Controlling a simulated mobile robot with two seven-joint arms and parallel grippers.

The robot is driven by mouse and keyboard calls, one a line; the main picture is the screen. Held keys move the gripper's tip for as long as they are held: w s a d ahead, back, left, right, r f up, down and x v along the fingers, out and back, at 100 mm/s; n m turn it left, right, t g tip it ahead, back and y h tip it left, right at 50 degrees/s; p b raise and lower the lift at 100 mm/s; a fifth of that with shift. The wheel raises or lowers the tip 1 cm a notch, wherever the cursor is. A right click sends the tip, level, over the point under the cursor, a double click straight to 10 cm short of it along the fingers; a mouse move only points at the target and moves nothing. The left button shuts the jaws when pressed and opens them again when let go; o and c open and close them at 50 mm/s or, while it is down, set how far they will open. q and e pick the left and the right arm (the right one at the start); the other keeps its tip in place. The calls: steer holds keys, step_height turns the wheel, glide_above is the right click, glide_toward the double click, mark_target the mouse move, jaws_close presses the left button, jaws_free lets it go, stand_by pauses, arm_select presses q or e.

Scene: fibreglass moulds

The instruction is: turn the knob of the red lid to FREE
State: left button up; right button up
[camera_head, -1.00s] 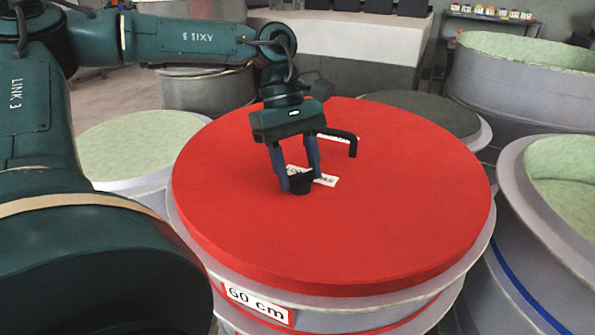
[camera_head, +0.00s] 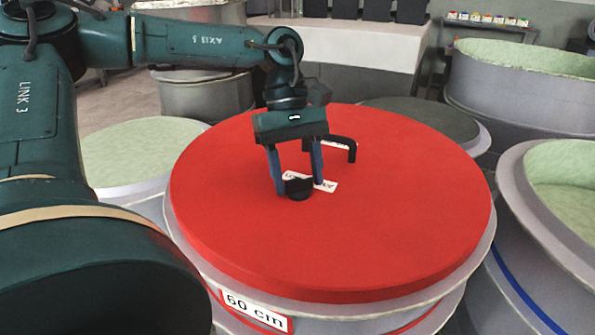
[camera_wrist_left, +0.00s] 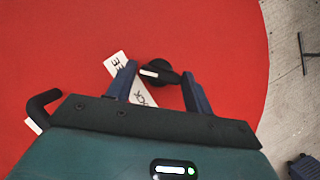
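The red lid (camera_head: 400,210) lies flat on a round grey mould. Its black knob (camera_head: 299,189) stands in front of a white label (camera_head: 325,185); it also shows in the left wrist view (camera_wrist_left: 164,76). There the knob's white mark (camera_wrist_left: 149,73) points left toward the label, whose FREE end (camera_wrist_left: 117,63) and LOCK end (camera_wrist_left: 139,94) are partly covered. I cannot tell exactly which word the mark meets. My left gripper (camera_head: 299,188) is open, its fingers on either side of the knob with gaps. My right gripper is not in view.
A black handle (camera_head: 351,150) rises from the lid behind the gripper, with another white label by it. Other round moulds stand close at left (camera_head: 135,145) and right (camera_head: 560,200). The lid's front and right are clear.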

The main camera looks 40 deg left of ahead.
arm_select(q)
steer(key=o, duration=0.3)
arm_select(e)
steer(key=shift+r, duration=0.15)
arm_select(q)
steer(key=p+v, duration=0.2)
steer(key=v, duration=1.1)
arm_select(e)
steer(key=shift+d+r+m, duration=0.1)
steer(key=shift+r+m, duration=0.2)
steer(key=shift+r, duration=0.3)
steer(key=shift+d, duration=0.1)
